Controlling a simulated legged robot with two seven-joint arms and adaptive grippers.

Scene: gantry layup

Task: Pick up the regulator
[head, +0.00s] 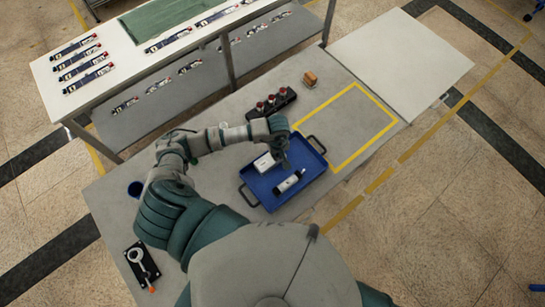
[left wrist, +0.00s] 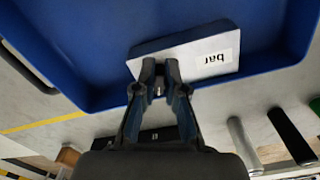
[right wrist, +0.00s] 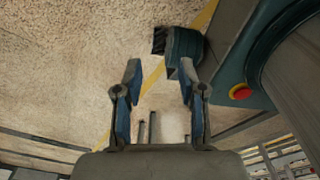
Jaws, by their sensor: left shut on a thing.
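A white block marked "bar" (head: 265,162) is in the blue tray (head: 247,195); it also shows in the left wrist view (left wrist: 205,52). My left gripper (left wrist: 160,66) is shut on the block's near edge. In the head view the left gripper (head: 284,163) is over the tray. I cannot tell whether the block is lifted off the tray floor. A white cylinder with dark ends (head: 289,182) lies in the tray beside it. No label I can read names the regulator. My right gripper (right wrist: 160,75) is open and empty, with floor behind it.
A black holder with red-topped parts (head: 270,104) and a small orange-brown block (head: 310,78) stand behind the tray. A yellow-outlined area (head: 350,115) to the right is clear.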

